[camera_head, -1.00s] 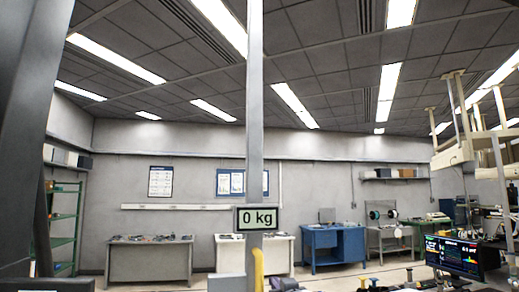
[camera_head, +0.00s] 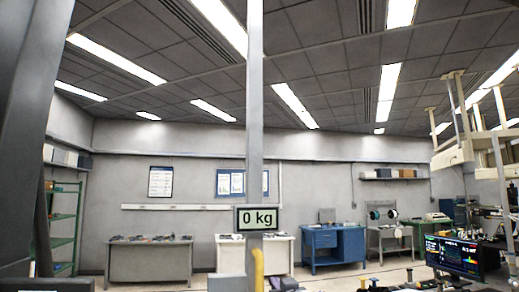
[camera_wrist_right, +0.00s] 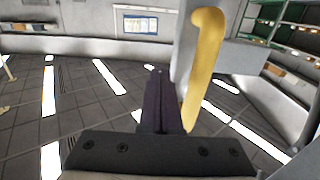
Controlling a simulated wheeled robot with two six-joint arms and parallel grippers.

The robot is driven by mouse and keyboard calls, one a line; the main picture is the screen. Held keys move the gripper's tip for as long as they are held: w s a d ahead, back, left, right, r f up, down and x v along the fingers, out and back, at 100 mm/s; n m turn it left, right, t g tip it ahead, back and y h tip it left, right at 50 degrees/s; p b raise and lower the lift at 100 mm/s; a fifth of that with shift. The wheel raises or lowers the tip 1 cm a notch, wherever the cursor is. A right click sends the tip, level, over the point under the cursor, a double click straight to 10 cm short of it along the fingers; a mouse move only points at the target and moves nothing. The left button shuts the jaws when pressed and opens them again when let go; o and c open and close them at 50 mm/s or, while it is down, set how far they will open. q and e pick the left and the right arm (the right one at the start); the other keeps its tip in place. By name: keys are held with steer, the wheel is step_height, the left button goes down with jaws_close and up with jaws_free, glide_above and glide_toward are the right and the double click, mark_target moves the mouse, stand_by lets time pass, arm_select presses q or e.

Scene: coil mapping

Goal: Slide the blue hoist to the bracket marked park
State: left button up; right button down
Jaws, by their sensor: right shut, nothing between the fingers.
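My right gripper (camera_wrist_right: 153,72) is shut and empty in the right wrist view, its two dark fingers together. A yellow curved bar (camera_wrist_right: 205,60) stands right beside the fingers, apart from or just touching them; I cannot tell which. In the head view, the yellow bar (camera_head: 258,268) shows at the bottom, against a grey upright post. My right gripper shows there only as a dark part (camera_head: 284,284) at the bottom edge, just right of the bar. No blue hoist and no bracket marked park can be made out. My left gripper is not in view.
The grey post (camera_head: 255,120) carries a "0 kg" display (camera_head: 257,217). A beige overhead frame (camera_head: 455,152) hangs at the right, above a monitor (camera_head: 455,255). A grey bench (camera_head: 148,262), a blue bench (camera_head: 335,246) and a green rack (camera_head: 66,228) stand farther back.

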mark_target(262, 285)
steer(key=shift+a, duration=0.1)
steer(key=a, duration=0.1)
steer(key=s+a+p, duration=0.1)
steer(key=a, duration=0.1)
steer(key=shift+s+a+r, duration=0.1)
steer(key=shift+a, duration=0.1)
steer(key=shift+s+a+p, duration=0.25)
steer(key=shift+a+p, duration=0.05)
steer(key=shift+a, duration=0.6)
steer(key=shift+s+a+p, duration=0.45)
steer(key=shift+a+p, duration=0.25)
steer(key=shift+a, duration=0.65)
steer(key=shift+s+a+p, duration=0.45)
steer(key=shift+a+p, duration=0.3)
steer(key=shift+a, duration=0.6)
steer(key=shift+s+a+p, duration=0.45)
steer(key=shift+a+p, duration=0.25)
steer(key=shift+a, duration=0.65)
